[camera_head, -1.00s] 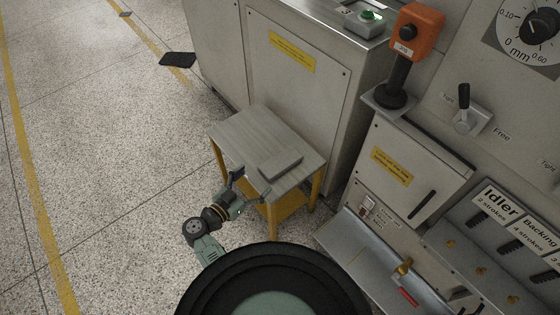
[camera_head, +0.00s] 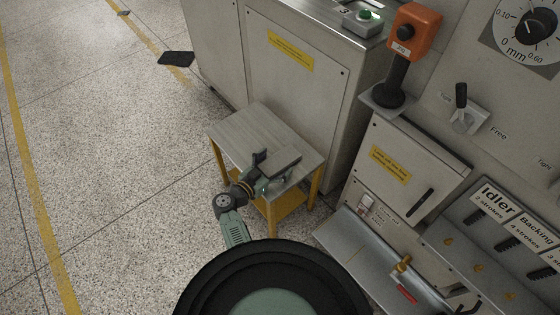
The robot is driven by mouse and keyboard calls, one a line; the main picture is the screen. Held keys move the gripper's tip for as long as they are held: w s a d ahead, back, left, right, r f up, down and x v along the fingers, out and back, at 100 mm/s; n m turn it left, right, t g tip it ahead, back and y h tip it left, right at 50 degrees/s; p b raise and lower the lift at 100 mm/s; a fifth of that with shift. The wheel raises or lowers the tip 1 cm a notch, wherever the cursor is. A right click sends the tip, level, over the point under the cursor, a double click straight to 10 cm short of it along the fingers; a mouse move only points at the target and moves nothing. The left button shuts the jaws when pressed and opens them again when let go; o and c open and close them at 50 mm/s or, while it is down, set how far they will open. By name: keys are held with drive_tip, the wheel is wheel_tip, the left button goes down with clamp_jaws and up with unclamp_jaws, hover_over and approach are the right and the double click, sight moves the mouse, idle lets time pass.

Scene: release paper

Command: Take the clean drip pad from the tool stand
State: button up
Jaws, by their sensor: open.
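The drip pad (camera_head: 284,158) is a flat grey slab. It lies on the grey top of the tool stand (camera_head: 243,128), a small table with yellow legs, near its front right edge. My gripper (camera_head: 269,170) is at the front part of the stand top, beside the pad's near left end, with its fingers spread open. One dark finger stands at the pad's left end and the other is partly hidden near the pad's front side. I cannot tell whether the fingers touch the pad.
A grey machine cabinet (camera_head: 295,88) stands close behind the stand. A control panel with an orange jog box (camera_head: 416,27) and a lever (camera_head: 461,96) is at the right. A dark flat object (camera_head: 176,58) lies on the floor at upper left. The floor left of the stand is clear.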

drive_tip(key=shift+c, duration=0.5)
drive_tip(key=shift+s+d+f, duration=0.1)
drive_tip(key=shift+f, duration=0.05)
drive_tip(key=c, duration=1.1)
